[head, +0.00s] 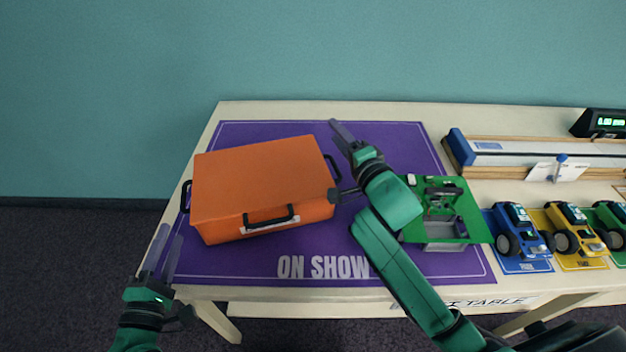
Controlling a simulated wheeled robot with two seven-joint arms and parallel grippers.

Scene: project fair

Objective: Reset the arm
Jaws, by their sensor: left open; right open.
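My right arm reaches in from the lower right over the table. Its gripper (338,162) is open and empty, above the purple mat just right of the orange case; I cannot tell whether a finger touches the case. My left gripper (163,256) is open and empty at the lower left, in front of the table's left edge, with its fingers pointing up and away. The orange case (262,181) is closed, with black handles, and sits slightly turned on the purple mat (400,135) marked "ON SHOW".
A green board (467,212) with small parts lies partly behind my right arm. Blue (518,232), yellow (572,226) and green (611,218) toy vehicles stand at the right. A long track (525,160) and a display (604,122) are behind them. The mat's back strip is clear.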

